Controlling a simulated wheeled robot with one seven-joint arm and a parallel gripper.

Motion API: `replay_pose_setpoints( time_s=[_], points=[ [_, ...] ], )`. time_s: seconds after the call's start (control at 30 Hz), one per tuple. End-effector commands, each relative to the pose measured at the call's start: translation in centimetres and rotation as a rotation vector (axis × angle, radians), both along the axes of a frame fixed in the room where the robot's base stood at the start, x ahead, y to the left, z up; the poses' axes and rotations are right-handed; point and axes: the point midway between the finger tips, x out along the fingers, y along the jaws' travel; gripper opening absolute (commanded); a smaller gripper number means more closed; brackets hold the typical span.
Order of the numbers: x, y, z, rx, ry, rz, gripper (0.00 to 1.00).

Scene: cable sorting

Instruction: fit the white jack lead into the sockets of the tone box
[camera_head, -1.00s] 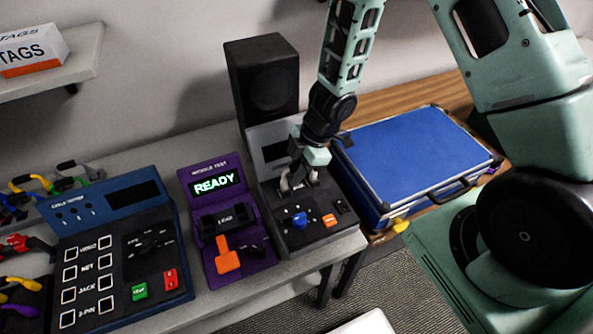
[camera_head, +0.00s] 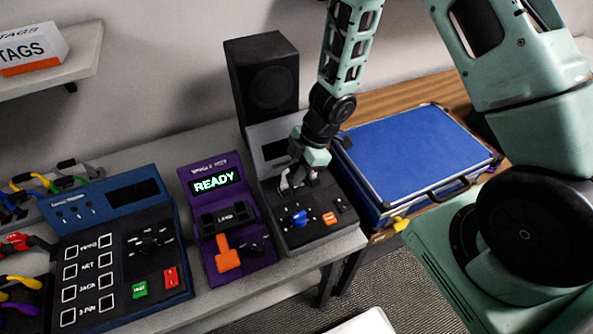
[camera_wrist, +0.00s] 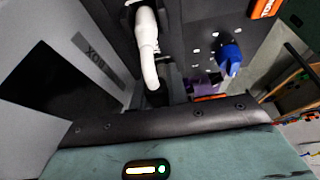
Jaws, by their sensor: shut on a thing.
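The tone box (camera_head: 343,203) is a dark unit with a blue knob, an orange button and a tall speaker (camera_head: 269,85) at its back. My gripper (camera_head: 297,180) is low over its panel, left of and behind the knob. It is shut on the white jack lead (camera_wrist: 148,45). In the wrist view the lead is a bent white piece, one end at the dark panel and the other near my gripper's dark fingers. It barely shows in the head view. I cannot tell whether its plugs are seated in the sockets, as that part is hidden.
The purple test unit (camera_head: 248,215) reading READY stands left of the tone box. The blue cable tester (camera_head: 118,205) is farther left, near a rack of coloured cables (camera_head: 40,182). A blue case (camera_head: 415,150) stands close on the right.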

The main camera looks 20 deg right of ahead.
Motion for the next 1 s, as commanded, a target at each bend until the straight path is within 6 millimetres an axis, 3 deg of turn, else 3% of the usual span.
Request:
replay_pose_setpoints(
  time_s=[0.37,0.4,0.47,0.67,0.77,1.0],
  points=[
    [0.02,0.00,-0.14,0.000,0.000,-0.001,0.00],
    [0.02,0.00,-0.14,0.000,0.000,-0.001,0.24],
    [0.02,0.00,-0.14,0.000,0.000,-0.001,0.41],
    [0.02,0.00,-0.14,0.000,0.000,-0.001,0.41],
    [0.01,0.00,-0.15,0.000,0.000,-0.001,0.66],
    [0.01,0.00,-0.15,0.000,0.000,-0.001,0.67]
  ],
)
